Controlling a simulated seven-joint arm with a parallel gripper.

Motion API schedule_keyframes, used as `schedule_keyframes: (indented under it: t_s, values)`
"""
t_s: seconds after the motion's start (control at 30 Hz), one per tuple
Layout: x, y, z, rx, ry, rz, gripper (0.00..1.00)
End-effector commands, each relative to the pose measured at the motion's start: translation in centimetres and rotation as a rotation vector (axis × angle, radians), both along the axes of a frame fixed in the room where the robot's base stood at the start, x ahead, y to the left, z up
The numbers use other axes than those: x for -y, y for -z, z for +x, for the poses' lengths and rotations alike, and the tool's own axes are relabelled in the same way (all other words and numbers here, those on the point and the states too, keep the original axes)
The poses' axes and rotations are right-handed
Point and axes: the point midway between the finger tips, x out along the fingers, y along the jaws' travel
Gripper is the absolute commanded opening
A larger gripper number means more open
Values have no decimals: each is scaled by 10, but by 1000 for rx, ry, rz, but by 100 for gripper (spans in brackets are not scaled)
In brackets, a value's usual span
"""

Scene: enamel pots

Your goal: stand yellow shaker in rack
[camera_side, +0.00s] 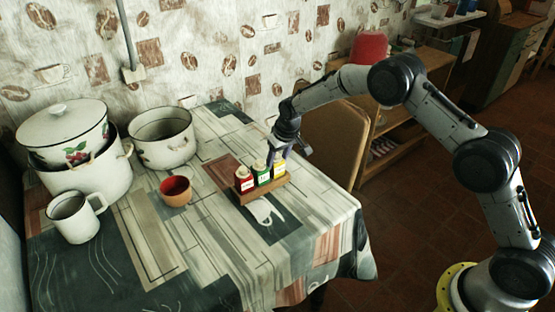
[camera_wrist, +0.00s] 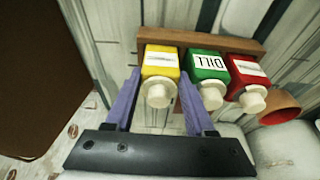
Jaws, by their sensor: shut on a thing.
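The yellow shaker (camera_side: 279,169) has a white cap and label. It stands upright at the right end of the wooden rack (camera_side: 262,191), in line with the green shaker (camera_side: 262,174) and the red shaker (camera_side: 244,180). My gripper (camera_side: 284,153) reaches down over it. In the wrist view the purple fingers lie on either side of the yellow shaker (camera_wrist: 160,62), shut on it. The rack (camera_wrist: 200,40) shows behind all three shakers there. The yellow shaker's base is hidden, so I cannot tell whether it is fully seated.
An orange-brown cup (camera_side: 176,192) stands left of the rack. A white mug (camera_side: 75,217), an open pot (camera_side: 162,137) and a lidded pot (camera_side: 85,177) stand farther left. A chair (camera_side: 334,142) is beside the table. The front of the tablecloth (camera_side: 205,255) is clear.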

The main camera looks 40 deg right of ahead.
Motion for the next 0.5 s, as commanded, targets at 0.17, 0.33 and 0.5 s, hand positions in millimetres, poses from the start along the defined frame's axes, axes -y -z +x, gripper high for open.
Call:
schedule_keyframes:
  t_s: [0.17,0.33,0.5]
  values:
    - [0,2,-1,-3,0,0,81]
    - [-1,2,-1,-3,-1,1,89]
    - [-2,3,-1,-4,-2,2,89]
